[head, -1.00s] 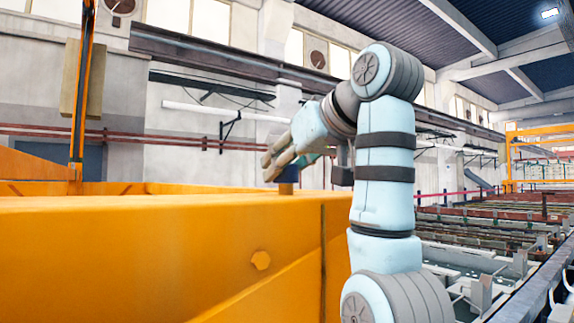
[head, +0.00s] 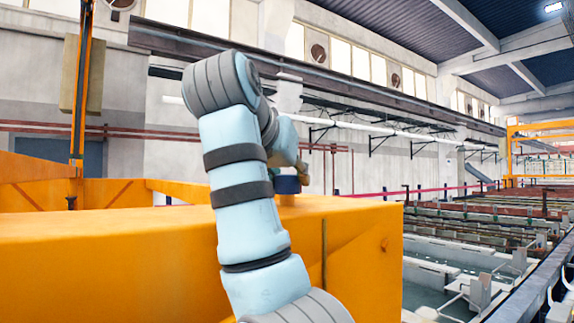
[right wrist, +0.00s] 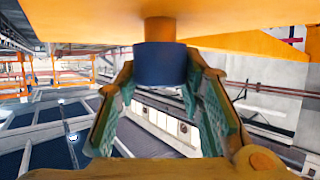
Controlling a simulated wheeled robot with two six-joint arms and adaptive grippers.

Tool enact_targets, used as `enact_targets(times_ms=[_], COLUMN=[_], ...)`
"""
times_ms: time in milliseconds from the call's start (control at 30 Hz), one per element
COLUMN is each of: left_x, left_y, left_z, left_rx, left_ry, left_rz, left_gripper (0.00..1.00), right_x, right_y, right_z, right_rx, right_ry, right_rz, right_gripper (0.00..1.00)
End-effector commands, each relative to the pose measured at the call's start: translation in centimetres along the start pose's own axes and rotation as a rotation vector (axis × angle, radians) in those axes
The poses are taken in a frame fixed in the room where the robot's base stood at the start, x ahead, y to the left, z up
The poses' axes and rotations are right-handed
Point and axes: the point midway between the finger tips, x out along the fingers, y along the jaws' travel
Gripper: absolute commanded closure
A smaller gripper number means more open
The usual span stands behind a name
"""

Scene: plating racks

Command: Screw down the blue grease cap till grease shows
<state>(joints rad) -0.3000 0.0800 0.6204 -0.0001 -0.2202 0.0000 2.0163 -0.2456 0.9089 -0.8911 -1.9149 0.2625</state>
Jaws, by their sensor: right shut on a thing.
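The blue grease cap (head: 287,184) stands on top of the orange housing (head: 360,225), partly behind my right arm in the head view. In the right wrist view, where the scene appears upside down, the blue cap (right wrist: 160,64) sits on a short orange stem (right wrist: 160,31) against the orange surface. My right gripper (head: 300,164) is at the cap. Its green-padded fingers (right wrist: 165,88) lie on either side of the cap and are shut on it. My left gripper is not in view.
An orange post (head: 80,90) and orange walls stand at the left. Rows of tanks and racks (head: 480,235) fill the right side beyond the housing. The space above the housing looks free apart from my arm.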

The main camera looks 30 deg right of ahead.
Motion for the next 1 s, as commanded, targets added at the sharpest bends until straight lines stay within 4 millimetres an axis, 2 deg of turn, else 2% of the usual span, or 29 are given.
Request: enact_targets(times_ms=[400,967,1000], left_x=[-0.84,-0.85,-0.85], left_y=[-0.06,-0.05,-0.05], left_z=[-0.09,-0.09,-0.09], left_rx=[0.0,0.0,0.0], left_ry=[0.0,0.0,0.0], left_rz=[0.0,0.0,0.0], left_gripper=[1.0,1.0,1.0], right_x=[-0.03,0.04,0.04], right_y=[0.04,0.04,0.04], right_z=[-0.16,-0.09,-0.09], right_rx=[0.082,0.099,0.099], right_ry=[0.003,0.002,0.002], right_rz=[0.202,0.234,0.233], right_gripper=[0.93,0.93,0.62])
